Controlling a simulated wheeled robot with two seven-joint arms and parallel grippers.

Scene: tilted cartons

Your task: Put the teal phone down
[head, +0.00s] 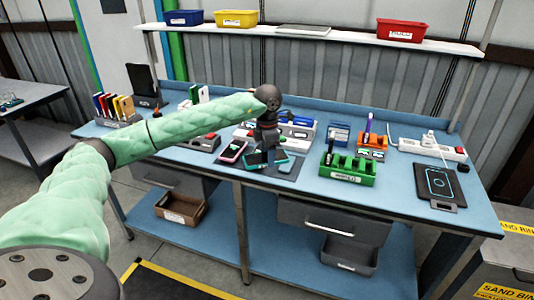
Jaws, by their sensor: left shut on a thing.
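My left arm comes in from the left, and my left gripper (267,149) points down over the middle of the blue workbench (310,190). It is shut on the teal phone (257,158), which shows just below the fingers, low over the bench. The gripper hides part of the phone, and I cannot tell whether the phone touches the surface below. A dark mat (291,172) lies beside it, with a small teal-edged item on it. My right gripper is not in view.
A pink phone (232,151) lies left of the gripper. A green rack (348,168) stands to the right, with a power strip (428,148) and a dark charging pad (437,184) beyond. A white holder (296,132) stands behind. A shelf (350,38) with bins hangs above.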

